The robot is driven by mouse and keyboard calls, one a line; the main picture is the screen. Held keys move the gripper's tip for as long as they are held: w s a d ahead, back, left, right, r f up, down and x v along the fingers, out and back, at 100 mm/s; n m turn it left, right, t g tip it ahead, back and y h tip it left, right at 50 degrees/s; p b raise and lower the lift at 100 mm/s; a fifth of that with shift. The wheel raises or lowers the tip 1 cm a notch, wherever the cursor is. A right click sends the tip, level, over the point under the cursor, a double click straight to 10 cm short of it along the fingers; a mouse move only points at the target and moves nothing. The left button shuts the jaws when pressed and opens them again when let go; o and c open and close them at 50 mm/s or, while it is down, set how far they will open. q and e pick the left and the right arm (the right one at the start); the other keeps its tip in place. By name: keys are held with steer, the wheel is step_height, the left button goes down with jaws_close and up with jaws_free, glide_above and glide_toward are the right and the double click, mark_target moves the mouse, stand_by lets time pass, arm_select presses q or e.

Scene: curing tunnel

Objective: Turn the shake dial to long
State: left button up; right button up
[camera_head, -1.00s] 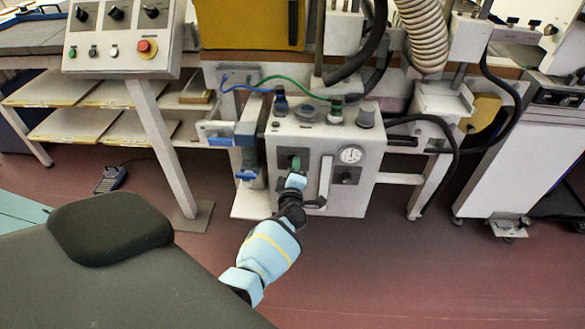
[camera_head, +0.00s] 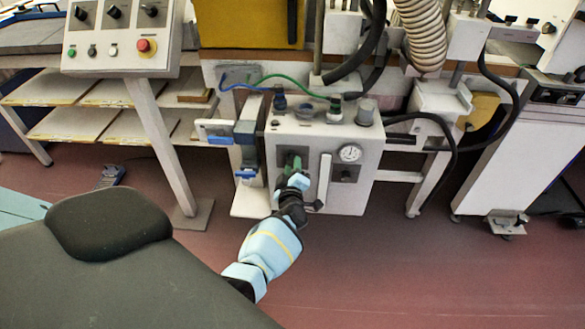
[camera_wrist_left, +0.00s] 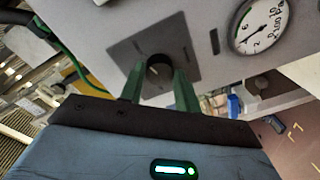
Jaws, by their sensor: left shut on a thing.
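The dial (camera_wrist_left: 159,68) is a round black knob on a dark square plate (camera_wrist_left: 185,48) on the front of a light grey control box (camera_head: 348,200). My left gripper (camera_head: 291,162) reaches the left part of this box front. In the left wrist view its two green fingers (camera_wrist_left: 160,82) stand on either side of the knob and are shut on it. In the head view the gripper hides the knob. I cannot read any marks around the dial or tell its setting. My right gripper is not in view.
A round pressure gauge (camera_head: 349,154) sits right of the dial, above a second dark knob (camera_head: 344,175). A pale upright bar handle (camera_head: 324,180) stands between them and my gripper. Hoses and fittings crowd the box top. Red floor (camera_head: 400,270) lies open in front.

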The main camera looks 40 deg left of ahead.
arm_select(q)
steer(key=o, duration=1)
steer(key=shift+c, duration=0.2)
steer(key=p+v, duration=0.1)
steer(key=v, duration=0.6)
steer(key=shift+s+d+p, duration=0.25)
steer(key=shift+s+p, duration=0.1)
steer(key=shift+p, duration=0.05)
